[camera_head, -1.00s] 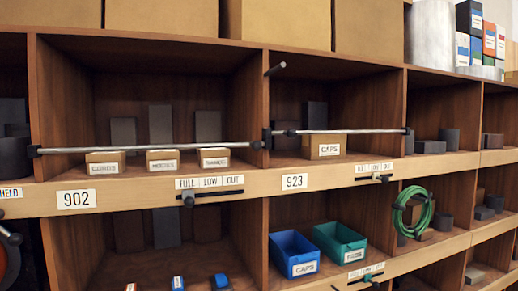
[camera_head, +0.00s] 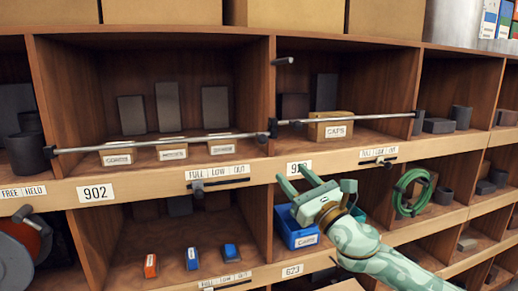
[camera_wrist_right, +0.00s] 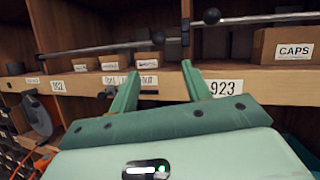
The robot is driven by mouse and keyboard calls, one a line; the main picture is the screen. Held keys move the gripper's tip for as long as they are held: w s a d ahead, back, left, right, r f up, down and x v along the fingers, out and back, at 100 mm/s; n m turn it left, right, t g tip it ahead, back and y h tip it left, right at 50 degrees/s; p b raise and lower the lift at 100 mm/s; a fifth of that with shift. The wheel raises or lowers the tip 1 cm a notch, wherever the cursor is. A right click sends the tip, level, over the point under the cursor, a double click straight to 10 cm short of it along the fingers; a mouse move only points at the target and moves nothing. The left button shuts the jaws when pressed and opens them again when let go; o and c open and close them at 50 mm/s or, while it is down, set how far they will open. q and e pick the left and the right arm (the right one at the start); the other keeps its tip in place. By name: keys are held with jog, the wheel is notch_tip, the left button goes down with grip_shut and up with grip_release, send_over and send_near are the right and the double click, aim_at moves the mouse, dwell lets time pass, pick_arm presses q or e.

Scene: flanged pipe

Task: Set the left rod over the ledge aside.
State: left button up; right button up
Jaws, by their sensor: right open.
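The left rod (camera_head: 90,148), a thin grey bar with dark ends, lies across the front of the bay above label 902, just over the wooden ledge (camera_head: 140,185). It also shows in the right wrist view (camera_wrist_right: 80,49). Its right end has a dark knob beside the upright between the bays. A second, similar rod (camera_head: 370,117) spans the bay to the right. My right gripper (camera_head: 296,175) is open and empty, in front of and below the ledge near label 923. In the wrist view its fingers (camera_wrist_right: 160,71) point towards the upright, below the rods. My left gripper is out of view.
Small labelled boxes (camera_head: 171,151) stand behind the left rod, and a CAPS box (camera_head: 331,128) behind the right one. A peg (camera_head: 284,61) sticks out from the upright. Below are a blue bin (camera_head: 297,233) and a green coil (camera_head: 405,192).

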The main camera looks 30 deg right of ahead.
aim_at(259, 136)
jog(key=shift+n, duration=0.4)
jog(key=p+x, duration=0.2)
jog(key=x, duration=0.6)
jog(key=p+x, duration=0.2)
jog(key=x, duration=0.5)
jog(key=shift+w+a+r+p, duration=0.1)
jog(key=shift+w+r+p, duration=0.2)
jog(key=shift+r, duration=0.1)
jog(key=shift+w+r, duration=0.1)
jog(key=shift+w, duration=0.3)
jog(key=shift+c, duration=0.3)
jog(key=shift+a, duration=0.1)
grip_shut()
